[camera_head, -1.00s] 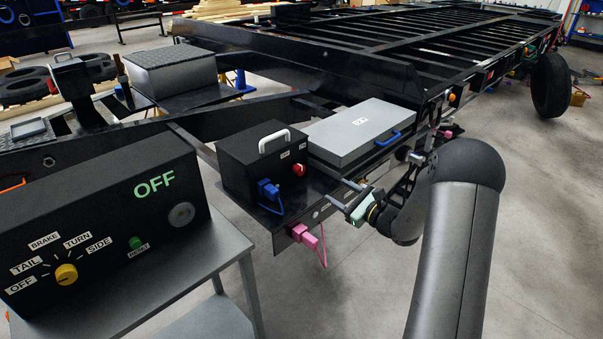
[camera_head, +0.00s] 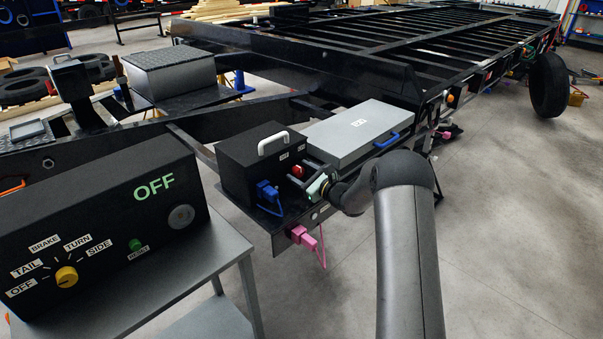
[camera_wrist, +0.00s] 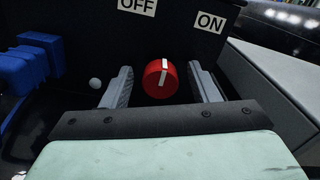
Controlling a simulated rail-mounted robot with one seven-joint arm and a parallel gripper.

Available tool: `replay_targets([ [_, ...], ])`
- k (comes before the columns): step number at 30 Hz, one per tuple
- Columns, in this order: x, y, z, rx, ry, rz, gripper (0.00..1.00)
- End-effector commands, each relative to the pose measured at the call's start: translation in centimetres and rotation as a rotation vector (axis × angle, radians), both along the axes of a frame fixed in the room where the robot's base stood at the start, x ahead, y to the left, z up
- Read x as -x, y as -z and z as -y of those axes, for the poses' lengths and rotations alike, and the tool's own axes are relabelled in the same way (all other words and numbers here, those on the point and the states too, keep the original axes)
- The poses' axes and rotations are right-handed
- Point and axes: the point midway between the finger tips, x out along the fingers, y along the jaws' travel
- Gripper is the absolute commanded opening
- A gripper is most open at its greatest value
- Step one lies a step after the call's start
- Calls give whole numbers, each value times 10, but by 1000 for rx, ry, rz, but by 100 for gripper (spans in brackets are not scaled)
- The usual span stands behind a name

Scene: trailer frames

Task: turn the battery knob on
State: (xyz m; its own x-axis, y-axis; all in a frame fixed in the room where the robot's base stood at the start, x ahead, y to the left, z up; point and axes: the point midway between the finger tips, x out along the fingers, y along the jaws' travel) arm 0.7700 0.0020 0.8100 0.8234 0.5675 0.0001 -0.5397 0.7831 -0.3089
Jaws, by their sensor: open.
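The red battery knob (camera_wrist: 160,78) is on the front of a black box (camera_head: 250,160). In the wrist view its white pointer stands nearly upright, between the OFF label (camera_wrist: 138,6) and the ON label (camera_wrist: 210,22), tipped slightly right. My gripper (camera_wrist: 160,88) is open, with one finger on each side of the knob and a visible gap to each. In the head view the knob (camera_head: 297,171) shows just past the fingers of my gripper (camera_head: 305,176). Whether the fingertips reach fully around it in depth is hard to tell.
A blue plug (camera_head: 267,191) sits left of the knob; it also shows in the wrist view (camera_wrist: 30,68). A grey lidded box (camera_head: 350,133) stands close on the right. A pink plug (camera_head: 303,237) is below. A control box (camera_head: 95,225) reading OFF stands at left.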

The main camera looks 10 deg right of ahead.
Motion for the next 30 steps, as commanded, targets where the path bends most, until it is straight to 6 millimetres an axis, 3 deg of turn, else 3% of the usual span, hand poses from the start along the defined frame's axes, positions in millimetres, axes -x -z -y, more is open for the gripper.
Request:
replay_targets([
  [5, 0, 0, 0, 0, 0, 0, 55],
  [10, 0, 0, 0, 0, 0, 0, 10],
  [20, 0, 0, 1, -22, 0, -14, 10],
  [30, 0, -1, 2, -188, 1, -128, 10],
])
